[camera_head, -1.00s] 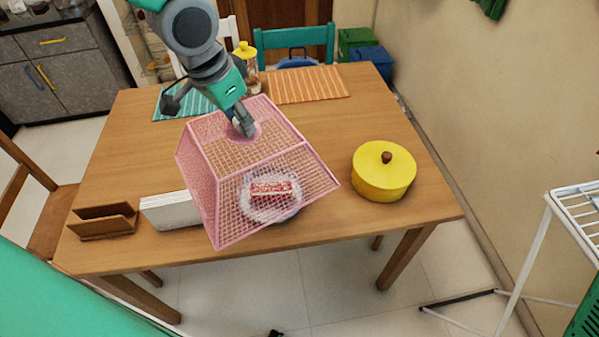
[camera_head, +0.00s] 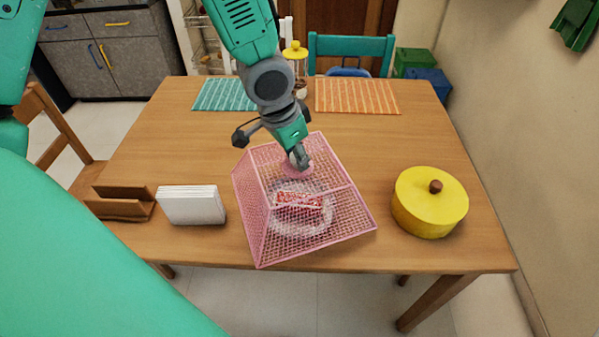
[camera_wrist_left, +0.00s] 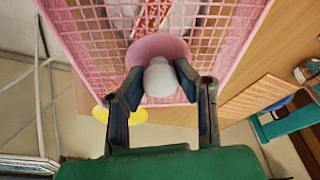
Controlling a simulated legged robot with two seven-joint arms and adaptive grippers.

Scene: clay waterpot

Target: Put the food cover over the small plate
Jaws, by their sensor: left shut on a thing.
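The pink mesh food cover (camera_head: 345,215) is a tapered box at the front middle of the table in the head view. The small plate (camera_head: 300,228), white with a red-and-white piece of food (camera_head: 298,201) on it, shows through the mesh. My left gripper (camera_head: 302,160) is shut on the knob at the cover's top. In the left wrist view, the fingers (camera_wrist_left: 160,85) are on either side of the pale knob, with the pink mesh beyond. Whether the cover's rim touches the table all round cannot be told. My right gripper is not in view.
A yellow lidded pot (camera_head: 430,205) stands to the right of the cover. A white napkin stack (camera_head: 191,205) and a brown wooden holder (camera_head: 120,203) are to the left. Teal (camera_head: 226,95) and orange (camera_head: 357,96) placemats lie at the back. The table's middle left is clear.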

